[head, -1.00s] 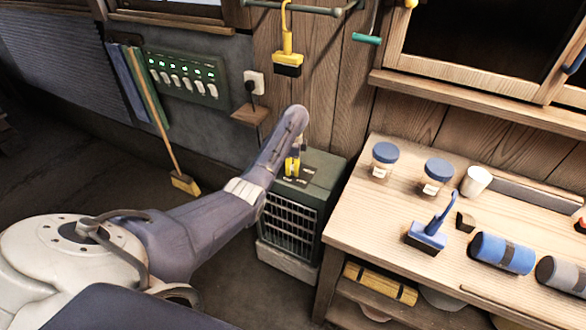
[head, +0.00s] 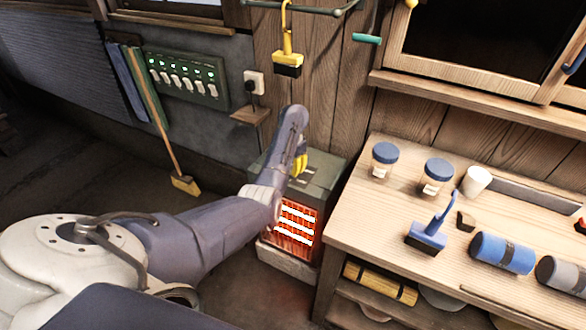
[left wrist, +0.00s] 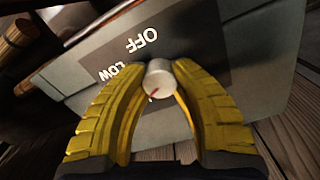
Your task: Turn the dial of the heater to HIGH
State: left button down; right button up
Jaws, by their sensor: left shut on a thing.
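The green heater (head: 330,172) stands on the floor left of the workbench, its front grille (head: 297,222) glowing orange. My left gripper (head: 299,164) reaches down to the heater's top; my arm covers part of it in the head view. In the left wrist view, the yellow fingers of this gripper (left wrist: 158,72) are shut on the pale round dial (left wrist: 158,82). The dial's red mark (left wrist: 153,94) points toward the lower left of that picture. The OFF label (left wrist: 142,40) and LOW label (left wrist: 120,73) show; no HIGH label is visible. My right gripper is out of view.
The workbench (head: 375,215) right of the heater carries jars, a white cup (head: 476,181), a blue brush (head: 428,233) and rolls. A switch panel (head: 187,78) and a plug socket (head: 255,82) are on the wall behind. A broom (head: 185,184) leans at the left.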

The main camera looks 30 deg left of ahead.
aim_at(293, 167)
pick_arm(q)
jog(key=shift+n, duration=0.6)
jog(key=c, duration=0.9)
grip_release()
jog(key=shift+r, duration=3.75)
